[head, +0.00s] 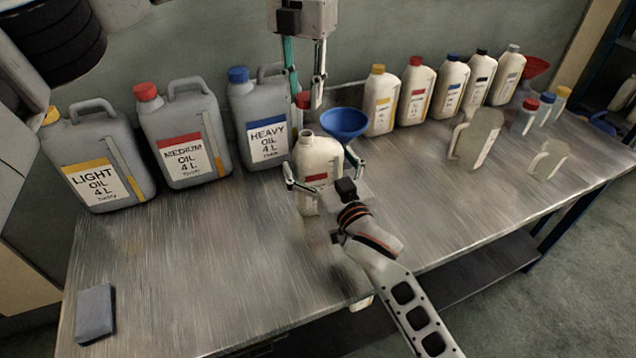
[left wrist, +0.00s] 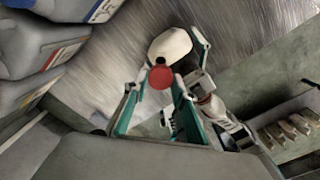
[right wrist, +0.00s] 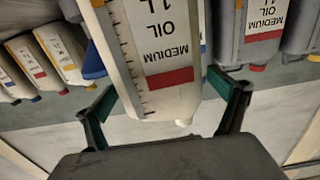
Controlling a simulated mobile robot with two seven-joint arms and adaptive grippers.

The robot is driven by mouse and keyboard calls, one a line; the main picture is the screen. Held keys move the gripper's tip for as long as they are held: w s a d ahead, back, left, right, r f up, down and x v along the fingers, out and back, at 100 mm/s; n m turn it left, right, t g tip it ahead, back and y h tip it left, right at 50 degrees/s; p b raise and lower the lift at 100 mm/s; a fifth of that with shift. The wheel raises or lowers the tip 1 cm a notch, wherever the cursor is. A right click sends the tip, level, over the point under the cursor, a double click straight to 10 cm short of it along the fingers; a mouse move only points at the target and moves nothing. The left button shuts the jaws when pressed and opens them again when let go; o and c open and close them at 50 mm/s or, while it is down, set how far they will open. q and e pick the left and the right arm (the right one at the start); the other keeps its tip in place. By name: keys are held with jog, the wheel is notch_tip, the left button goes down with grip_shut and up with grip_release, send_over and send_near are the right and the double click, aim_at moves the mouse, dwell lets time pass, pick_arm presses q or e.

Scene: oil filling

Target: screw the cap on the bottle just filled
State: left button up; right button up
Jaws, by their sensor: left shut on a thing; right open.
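The white bottle (head: 319,154) with a red label stands upright on the bench, its neck open. It also shows in the left wrist view (left wrist: 172,45), and its MEDIUM OIL 1L label fills the right wrist view (right wrist: 165,75). My left gripper (head: 304,98) is shut on a red cap (head: 303,102), held above and apart from the bottle's neck. The cap shows between its fingertips in the left wrist view (left wrist: 160,77). My right gripper (head: 322,186) is open low at the bottle, one finger on each side; the right wrist view shows gaps beside both fingers.
A blue funnel (head: 345,123) is just right of the bottle. Large grey oil cans (head: 185,140) stand at the back left and several capped white bottles (head: 415,88) at the back right. The front left bench is mostly clear, except a grey block (head: 94,312).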

jog(key=shift+w+a, duration=0.15)
jog(key=shift+w, duration=0.2)
jog(key=c, duration=1.7)
pick_arm(q)
jog(key=shift+f, duration=2.5)
jog(key=shift+f, duration=0.9)
jog(key=shift+f, duration=0.55)
